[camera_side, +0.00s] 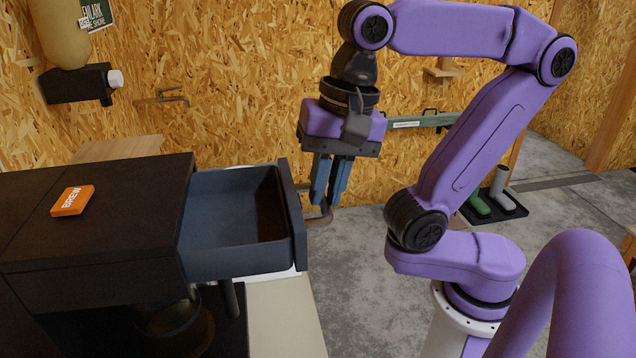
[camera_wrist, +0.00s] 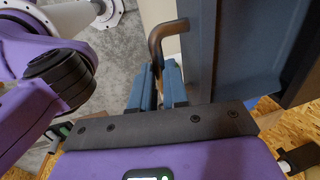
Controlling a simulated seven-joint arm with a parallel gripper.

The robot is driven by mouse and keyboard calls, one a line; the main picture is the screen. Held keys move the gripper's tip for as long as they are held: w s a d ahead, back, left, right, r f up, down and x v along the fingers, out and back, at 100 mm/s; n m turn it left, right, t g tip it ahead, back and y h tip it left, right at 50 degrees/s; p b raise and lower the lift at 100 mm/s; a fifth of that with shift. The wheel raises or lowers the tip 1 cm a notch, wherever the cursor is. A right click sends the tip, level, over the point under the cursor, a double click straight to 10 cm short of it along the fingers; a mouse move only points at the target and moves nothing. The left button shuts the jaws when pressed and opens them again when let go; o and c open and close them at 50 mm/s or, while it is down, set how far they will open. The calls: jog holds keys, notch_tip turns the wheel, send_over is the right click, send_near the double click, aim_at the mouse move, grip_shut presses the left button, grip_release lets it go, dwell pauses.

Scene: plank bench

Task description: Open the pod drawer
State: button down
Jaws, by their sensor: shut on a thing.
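The pod drawer (camera_side: 292,215) is dark blue-grey and stands pulled well out of the black coffee machine (camera_side: 110,215). Its inside shows, and I see nothing in it. My gripper (camera_side: 327,198) points down just outside the drawer front, its blue fingers shut on the brown curved drawer handle (camera_side: 322,217). In the wrist view, the handle (camera_wrist: 157,42) runs from the drawer front (camera_wrist: 200,50) in between the fingertips (camera_wrist: 160,72). The fingers hide part of the handle.
An orange BREW button (camera_side: 73,200) is on top of the machine. A dark glass pot (camera_side: 172,325) is below the drawer. A pale bench surface (camera_side: 285,320) lies beneath. A black wall fitting with a white knob (camera_side: 80,83) is at the upper left.

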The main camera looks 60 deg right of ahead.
jog(key=shift+a+r, duration=0.1)
jog(key=shift+r, duration=0.05)
jog(key=c, duration=1.1)
grip_release()
jog(key=r, duration=0.4)
jog(key=s+d+r, duration=0.1)
jog(key=r, duration=0.6)
jog(key=shift+s+d+r, duration=0.3)
jog(key=shift+s+d, duration=0.05)
jog(key=shift+d, duration=0.05)
